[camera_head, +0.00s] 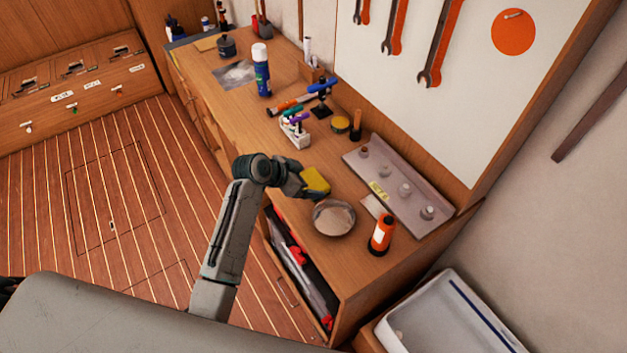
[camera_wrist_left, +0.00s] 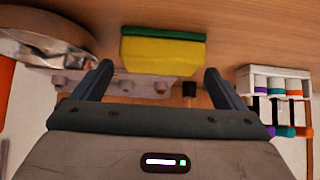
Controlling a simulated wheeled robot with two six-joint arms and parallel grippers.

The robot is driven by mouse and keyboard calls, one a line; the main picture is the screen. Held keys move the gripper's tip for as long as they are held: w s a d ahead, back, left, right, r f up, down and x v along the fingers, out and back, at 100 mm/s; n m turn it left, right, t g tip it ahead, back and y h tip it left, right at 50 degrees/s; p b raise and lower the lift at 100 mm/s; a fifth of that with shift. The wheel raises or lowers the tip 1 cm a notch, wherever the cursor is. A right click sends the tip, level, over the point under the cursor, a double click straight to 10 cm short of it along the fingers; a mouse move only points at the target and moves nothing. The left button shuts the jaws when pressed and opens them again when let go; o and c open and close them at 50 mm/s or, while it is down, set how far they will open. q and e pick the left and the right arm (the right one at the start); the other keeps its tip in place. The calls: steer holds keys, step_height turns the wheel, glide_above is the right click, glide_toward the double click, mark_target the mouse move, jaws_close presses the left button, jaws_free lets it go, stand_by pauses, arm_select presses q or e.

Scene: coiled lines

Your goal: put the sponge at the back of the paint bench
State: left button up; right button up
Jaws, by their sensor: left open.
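A yellow sponge (camera_head: 315,180) lies on the wooden bench (camera_head: 372,268), near its front edge and behind a round metal bowl (camera_head: 334,217). In the left wrist view the sponge (camera_wrist_left: 160,55) shows its yellow face and a green layer. My left gripper (camera_head: 299,188) is at the sponge, partly hiding it in the head view. In the left wrist view its fingers (camera_wrist_left: 158,76) are apart, one toward each end of the sponge, with gaps at both sides. I cannot tell whether they touch it. My right gripper is not in view.
A grey rack with knobs (camera_head: 398,188) stands along the wall side. Bare wood shows between the sponge and the rack.

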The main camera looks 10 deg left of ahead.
mark_target(314, 180)
arm_select(q)
steer(key=p+x, duration=0.1)
steer(key=x, duration=0.2)
steer(key=shift+w+r, duration=0.1)
steer(key=shift+w, duration=0.05)
steer(key=shift+w+d+f, duration=0.15)
steer(key=shift+d+f, duration=0.1)
steer(key=shift+f, duration=0.1)
steer(key=c, duration=0.8)
steer(key=shift+r, duration=0.15)
